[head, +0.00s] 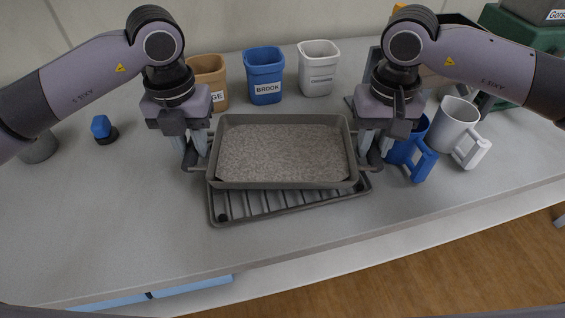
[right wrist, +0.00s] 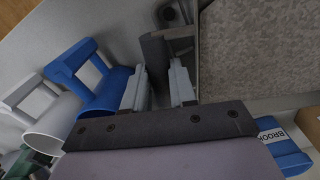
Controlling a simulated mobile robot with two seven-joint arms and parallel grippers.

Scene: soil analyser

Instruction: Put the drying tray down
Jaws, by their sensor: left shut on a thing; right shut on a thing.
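The drying tray (head: 283,184) is a grey rectangular pan filled with grey-brown granular soil. It looks level, above or on a dark ribbed rack (head: 265,204); whether the two touch cannot be told. The rack is turned slightly against the tray and shows along its front and right. My left gripper (head: 195,160) is shut on the tray's left end. My right gripper (head: 372,158) is shut on its right end. In the right wrist view the fingers (right wrist: 160,85) close around a dark handle piece beside the tray's soil (right wrist: 255,45).
A blue mug (head: 413,155) and a white mug (head: 455,125) stand close to my right gripper. Brown (head: 208,80), blue (head: 264,75) and white (head: 318,68) bins stand behind the tray. A blue-capped item (head: 103,129) is at left. The front-left counter (head: 110,230) is clear.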

